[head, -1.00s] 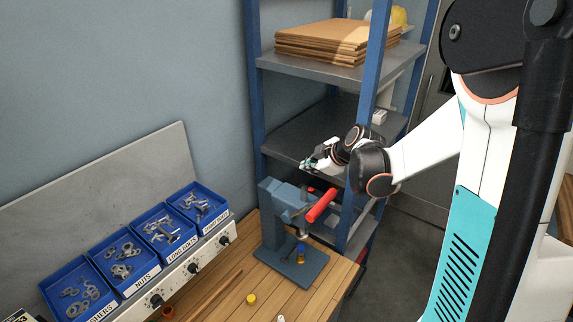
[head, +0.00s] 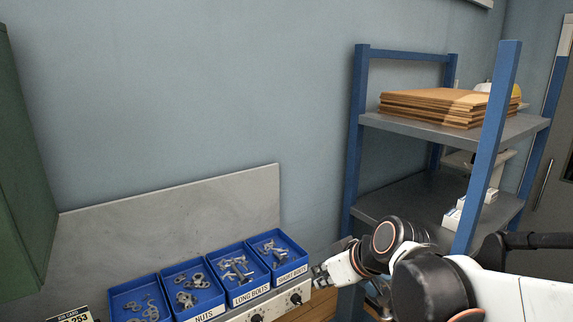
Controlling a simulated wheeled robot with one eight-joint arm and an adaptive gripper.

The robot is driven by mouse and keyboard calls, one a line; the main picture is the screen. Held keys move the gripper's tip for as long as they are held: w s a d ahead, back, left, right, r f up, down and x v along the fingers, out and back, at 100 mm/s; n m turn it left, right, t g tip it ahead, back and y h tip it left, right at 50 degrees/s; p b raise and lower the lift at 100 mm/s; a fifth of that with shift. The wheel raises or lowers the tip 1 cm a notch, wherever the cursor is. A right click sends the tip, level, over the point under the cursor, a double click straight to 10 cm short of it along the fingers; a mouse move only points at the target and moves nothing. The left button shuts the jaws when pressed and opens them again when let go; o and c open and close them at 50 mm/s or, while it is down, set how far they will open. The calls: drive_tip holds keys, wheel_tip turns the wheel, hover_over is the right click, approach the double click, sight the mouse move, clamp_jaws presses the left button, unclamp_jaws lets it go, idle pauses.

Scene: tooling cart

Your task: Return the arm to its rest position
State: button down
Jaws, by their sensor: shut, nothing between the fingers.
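My gripper (head: 319,278) is at the lower middle of the head view, just right of the blue bin labelled short bolts. It points left and looks shut and empty. My white and black arm reaches in from the lower right corner. The fingers are small in the picture and partly dark against the bench.
Blue bins (head: 211,313) of nuts, long bolts (head: 237,300) and short bolts (head: 292,272) stand in a row before a grey back panel (head: 170,215). A blue-framed shelf (head: 359,140) with stacked cardboard (head: 430,106) stands behind my arm. A green cabinet (head: 15,180) is at the left edge.

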drive_tip(key=s+d+f+m+h+b, duration=0.2)
drive_tip(key=s+d+f+m+b, duration=0.1)
drive_tip(key=s+d+f+b, duration=0.3)
drive_tip(key=s+d+f+m+h+b, duration=0.2)
drive_tip(key=s+d+f+b, duration=0.4)
drive_tip(key=s+f+b, duration=0.3)
wheel_tip(320, 180, down, 2)
drive_tip(key=shift+s+f+m+h+b, duration=0.15)
drive_tip(key=shift+s+m+h+b, duration=0.2)
drive_tip(key=shift+s+m, duration=0.35)
